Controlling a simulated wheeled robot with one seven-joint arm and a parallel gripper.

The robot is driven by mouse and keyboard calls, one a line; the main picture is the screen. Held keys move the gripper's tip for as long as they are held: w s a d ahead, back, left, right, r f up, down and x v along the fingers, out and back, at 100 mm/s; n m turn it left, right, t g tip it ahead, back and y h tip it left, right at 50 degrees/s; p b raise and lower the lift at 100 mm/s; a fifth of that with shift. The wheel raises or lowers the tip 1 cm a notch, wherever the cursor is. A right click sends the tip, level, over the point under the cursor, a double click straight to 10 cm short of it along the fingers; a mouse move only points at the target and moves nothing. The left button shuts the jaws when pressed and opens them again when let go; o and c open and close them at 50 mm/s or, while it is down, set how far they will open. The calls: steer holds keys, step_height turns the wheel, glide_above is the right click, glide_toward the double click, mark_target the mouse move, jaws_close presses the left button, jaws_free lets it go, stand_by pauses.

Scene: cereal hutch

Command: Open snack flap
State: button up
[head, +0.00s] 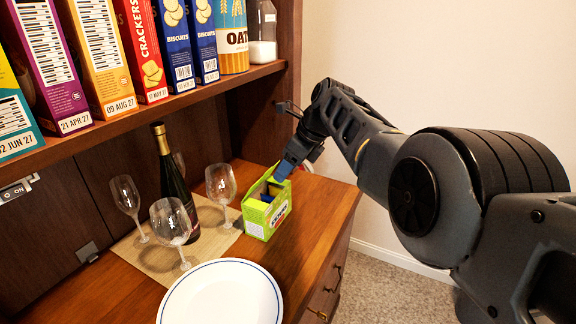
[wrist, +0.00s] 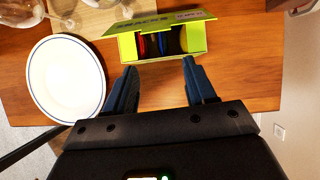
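The green snack box (head: 256,221) stands on the wooden counter, to the right of the glasses. Its top is open, with a green flap (head: 262,181) standing up at a slant along one side. In the wrist view the flap (wrist: 160,21) is tilted away from my gripper, and dark, red, blue and yellow contents show inside the box. My gripper (wrist: 161,66) is open and empty, its two blue fingers spread on the near side of the box. In the head view my gripper (head: 283,170) is just above the box's back right corner; I cannot tell whether it touches.
A white plate (head: 222,295) lies at the front. A dark bottle (head: 175,180) and several wine glasses (head: 171,222) stand on a mat left of the box. A shelf (head: 150,112) with cereal and cracker boxes overhangs the back. The counter's right edge is close to the box.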

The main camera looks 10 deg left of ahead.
steer(key=shift+o, duration=0.3)
steer(key=shift+w+r, duration=0.1)
steer(key=shift+r, duration=0.05)
steer(key=p+v, duration=0.3)
steer(key=v, duration=0.4)
steer(key=shift+r, duration=0.3)
steer(key=shift+d, duration=0.1)
